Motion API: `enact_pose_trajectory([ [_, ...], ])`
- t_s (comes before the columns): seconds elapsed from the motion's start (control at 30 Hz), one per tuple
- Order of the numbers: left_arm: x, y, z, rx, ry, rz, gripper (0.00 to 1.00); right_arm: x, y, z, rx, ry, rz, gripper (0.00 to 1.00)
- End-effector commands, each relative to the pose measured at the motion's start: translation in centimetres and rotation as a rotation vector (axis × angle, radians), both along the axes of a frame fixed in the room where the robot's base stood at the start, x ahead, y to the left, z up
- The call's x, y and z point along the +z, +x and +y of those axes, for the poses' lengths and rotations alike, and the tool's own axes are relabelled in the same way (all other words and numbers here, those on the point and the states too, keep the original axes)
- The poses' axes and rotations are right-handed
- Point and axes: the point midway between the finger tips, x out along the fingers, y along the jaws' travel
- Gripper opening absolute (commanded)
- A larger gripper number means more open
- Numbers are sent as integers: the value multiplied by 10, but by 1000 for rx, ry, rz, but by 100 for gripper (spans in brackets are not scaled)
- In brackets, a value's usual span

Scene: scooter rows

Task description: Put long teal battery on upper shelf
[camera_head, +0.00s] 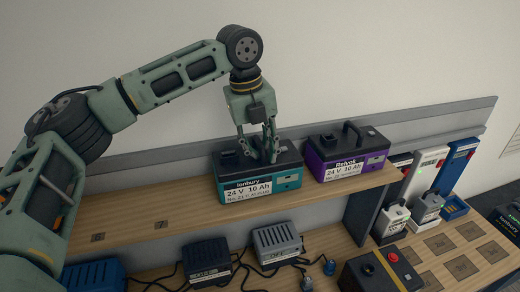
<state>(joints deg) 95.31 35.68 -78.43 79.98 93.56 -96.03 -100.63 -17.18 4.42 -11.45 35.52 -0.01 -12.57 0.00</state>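The teal battery (289,181) has a black top and a white label reading "24 V 10 Ah". It stands upright on the upper wooden shelf (190,208), left of a purple battery (345,165). My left gripper (262,158) points down at the top of the teal battery, with its fingers at the handle area. The fingers hide the handle, so I cannot tell whether they grip it or stand open around it. My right gripper is not in view.
Bare shelf lies left of the teal battery. Below are a blue charger (95,275), a black charger (206,260) and a grey charger (277,243) with cables. A red-button box (380,272) stands front right; upright packs (425,175) stand at the right.

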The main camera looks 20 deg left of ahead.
Motion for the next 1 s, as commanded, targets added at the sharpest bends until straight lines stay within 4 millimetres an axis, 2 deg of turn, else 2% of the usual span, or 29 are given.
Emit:
enact_pose_trajectory([
  [0.13, 23, -1, 2, -2, -4, -5, 29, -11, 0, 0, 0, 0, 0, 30],
  [0.3, 61, -5, 7, -1, -5, -6, 29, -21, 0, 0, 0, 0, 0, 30],
  [0.5, 98, -8, 12, -1, -4, -5, 29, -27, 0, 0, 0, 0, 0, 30],
  [0.7, 114, -10, 15, -1, -2, -3, 29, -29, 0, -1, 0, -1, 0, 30],
  [1.0, 115, -11, 15, -1, -2, -2, 29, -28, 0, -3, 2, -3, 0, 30],
])
